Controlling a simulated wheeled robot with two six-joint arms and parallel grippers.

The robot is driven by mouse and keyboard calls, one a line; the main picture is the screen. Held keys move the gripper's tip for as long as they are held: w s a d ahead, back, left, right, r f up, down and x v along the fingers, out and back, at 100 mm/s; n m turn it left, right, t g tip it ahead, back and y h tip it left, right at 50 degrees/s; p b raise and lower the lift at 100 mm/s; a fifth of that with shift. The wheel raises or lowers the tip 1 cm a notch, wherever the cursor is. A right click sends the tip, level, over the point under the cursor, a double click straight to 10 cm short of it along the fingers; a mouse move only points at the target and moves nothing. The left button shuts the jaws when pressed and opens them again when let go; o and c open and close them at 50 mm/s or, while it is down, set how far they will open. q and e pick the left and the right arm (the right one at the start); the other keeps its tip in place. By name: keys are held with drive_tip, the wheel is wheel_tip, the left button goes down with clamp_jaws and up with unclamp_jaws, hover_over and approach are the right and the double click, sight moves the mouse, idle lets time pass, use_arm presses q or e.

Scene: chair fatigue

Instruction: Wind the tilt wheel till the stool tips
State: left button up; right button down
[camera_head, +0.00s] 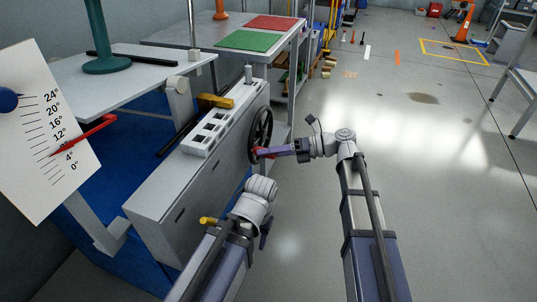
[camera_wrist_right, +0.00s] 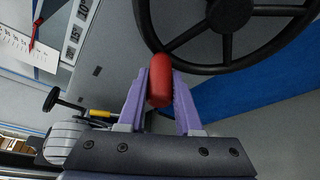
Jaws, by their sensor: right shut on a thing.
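The tilt wheel (camera_head: 261,128) is a black spoked wheel on the right end of a grey cabinet; its rim and spokes fill the top of the right wrist view (camera_wrist_right: 222,68). Its red handle (camera_wrist_right: 160,82) sits between the purple fingers of my right gripper (camera_head: 268,152), which is shut on it. The stool's teal post and round base (camera_head: 106,66) stand on a pale platform (camera_head: 65,85) and look upright; the top is out of frame. My left gripper's fingers are hidden.
My left arm is close in front of the cabinet. A bench with green (camera_head: 243,40) and red mats stands behind.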

drive_tip(key=shift+r, duration=0.1)
idle(0.3)
drive_tip(key=c, duration=0.6)
unclamp_jaws()
drive_tip(key=p+v, duration=0.1)
drive_tip(key=v, duration=0.6)
drive_tip(key=shift+d+p, duration=0.35)
drive_tip(key=shift+d, duration=0.05)
